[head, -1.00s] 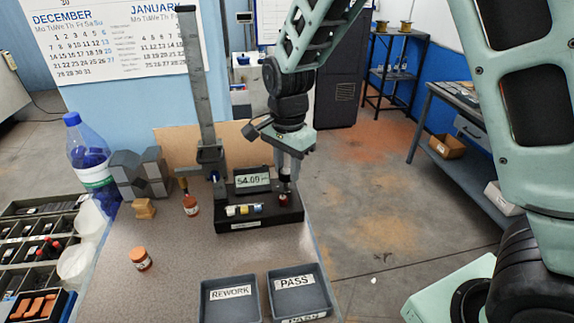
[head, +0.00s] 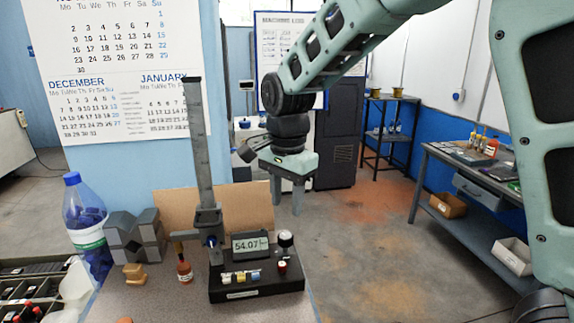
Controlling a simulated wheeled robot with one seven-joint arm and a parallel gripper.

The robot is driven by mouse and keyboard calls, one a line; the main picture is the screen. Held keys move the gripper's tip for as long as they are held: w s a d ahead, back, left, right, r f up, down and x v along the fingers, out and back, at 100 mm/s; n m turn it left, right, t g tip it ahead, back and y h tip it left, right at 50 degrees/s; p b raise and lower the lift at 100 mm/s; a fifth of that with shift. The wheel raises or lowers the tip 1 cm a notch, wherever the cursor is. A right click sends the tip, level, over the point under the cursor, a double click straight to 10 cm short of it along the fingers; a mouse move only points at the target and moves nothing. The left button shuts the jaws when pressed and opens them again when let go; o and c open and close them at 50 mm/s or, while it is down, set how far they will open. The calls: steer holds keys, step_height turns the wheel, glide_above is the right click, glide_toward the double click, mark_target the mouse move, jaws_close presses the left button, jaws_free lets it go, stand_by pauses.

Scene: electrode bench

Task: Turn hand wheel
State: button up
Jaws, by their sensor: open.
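A black instrument box (head: 257,290) stands on the bench with a display (head: 250,245) reading about 54.07. At its right rear is an upright dark knob with a pale top (head: 285,239), which may be the hand wheel; a small red knob (head: 282,267) sits in front of it. A tall grey column (head: 197,140) with a carriage (head: 208,222) rises at the box's left. My gripper (head: 286,203) is open and empty, pointing down above the dark knob and apart from it.
Small coloured pieces lie on the box's front. Air right of the box is free.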

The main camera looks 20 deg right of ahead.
step_height(320, 180, up, 9)
steer(key=b, duration=0.1)
steer(key=shift+r, duration=0.1)
stand_by(0.3)
